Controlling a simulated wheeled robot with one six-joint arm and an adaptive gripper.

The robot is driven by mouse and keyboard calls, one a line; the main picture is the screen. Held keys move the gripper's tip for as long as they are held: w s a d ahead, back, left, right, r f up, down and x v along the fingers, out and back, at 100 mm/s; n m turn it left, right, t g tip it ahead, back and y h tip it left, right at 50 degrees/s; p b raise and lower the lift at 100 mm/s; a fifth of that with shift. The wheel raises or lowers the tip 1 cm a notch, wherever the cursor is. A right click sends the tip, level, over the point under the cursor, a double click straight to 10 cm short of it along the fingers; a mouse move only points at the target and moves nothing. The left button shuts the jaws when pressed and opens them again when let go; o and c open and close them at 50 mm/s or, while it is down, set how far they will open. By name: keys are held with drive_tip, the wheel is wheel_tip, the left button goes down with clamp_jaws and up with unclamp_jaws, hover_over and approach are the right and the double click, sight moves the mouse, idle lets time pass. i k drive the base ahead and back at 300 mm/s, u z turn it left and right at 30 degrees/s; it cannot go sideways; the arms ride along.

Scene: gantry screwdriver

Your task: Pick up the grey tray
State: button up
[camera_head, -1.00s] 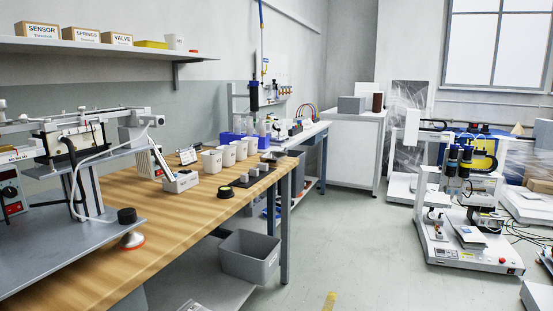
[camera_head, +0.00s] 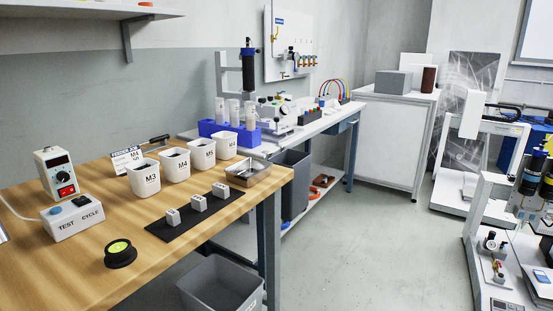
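A small grey metal tray (camera_head: 257,178) sits on the wooden workbench (camera_head: 85,262), near its right end. It is shallow, and something small and dark lies in it, too small to make out. It stands to the right of a row of white cups and behind a black mat. A larger grey open bin (camera_head: 222,290) stands low beneath the bench, cut off by the lower picture edge; it looks empty. My gripper is not in view.
White cups labelled M3 (camera_head: 145,180) and upward stand left of the tray. The black mat (camera_head: 180,226) bears three small grey blocks. A round black-and-yellow piece (camera_head: 120,253) and a TEST CYCLE box (camera_head: 73,217) lie left. Open floor (camera_head: 380,250) extends right of the bench.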

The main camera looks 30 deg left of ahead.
sight(250, 171)
drive_tip(key=i, duration=1.1)
drive_tip(key=u, duration=1.95)
